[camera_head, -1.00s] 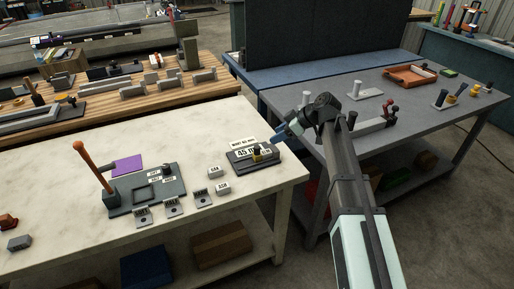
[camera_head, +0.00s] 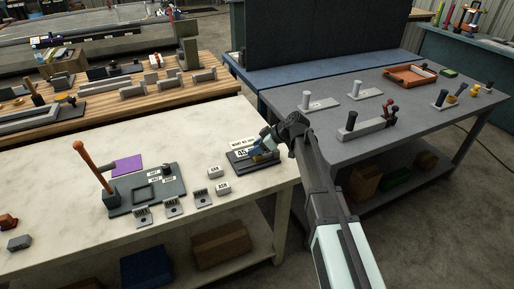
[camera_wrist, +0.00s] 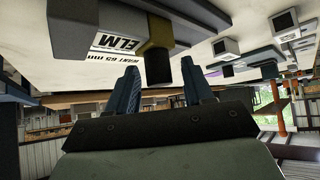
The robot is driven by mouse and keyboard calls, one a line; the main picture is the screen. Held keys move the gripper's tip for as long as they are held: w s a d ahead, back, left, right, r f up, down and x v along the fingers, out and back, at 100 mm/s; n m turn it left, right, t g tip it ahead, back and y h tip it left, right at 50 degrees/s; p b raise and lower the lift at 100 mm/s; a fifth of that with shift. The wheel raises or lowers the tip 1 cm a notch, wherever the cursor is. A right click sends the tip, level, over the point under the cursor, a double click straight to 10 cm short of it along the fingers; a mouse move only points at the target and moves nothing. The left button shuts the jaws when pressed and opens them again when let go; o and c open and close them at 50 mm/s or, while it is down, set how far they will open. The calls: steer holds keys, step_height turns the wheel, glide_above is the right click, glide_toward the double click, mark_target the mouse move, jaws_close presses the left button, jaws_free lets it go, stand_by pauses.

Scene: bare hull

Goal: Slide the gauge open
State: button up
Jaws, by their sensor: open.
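The gauge (camera_head: 243,163) lies on the pale table's right part, a dark base with a white scale reading "45". A sign behind it (camera_head: 243,142) begins with "WANT"; in the wrist view it reads "WANT 65 mm". In the wrist view the gauge's brass slider (camera_wrist: 157,33) has a dark knob (camera_wrist: 158,66). My gripper (camera_head: 263,148) is at the gauge's right end and covers part of it and its slider. In the wrist view my gripper (camera_wrist: 160,78) is open, its blue fingers on either side of the knob; contact cannot be told.
Small labelled blocks (camera_head: 214,171) stand left of the gauge. A dark fixture (camera_head: 150,190) with a brown-handled lever (camera_head: 93,160) is farther left. The grey table (camera_head: 400,115) at right holds posts, a bar and an orange tray (camera_head: 410,76). The pale table's front right is clear.

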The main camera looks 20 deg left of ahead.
jaws_close()
stand_by(0.5)
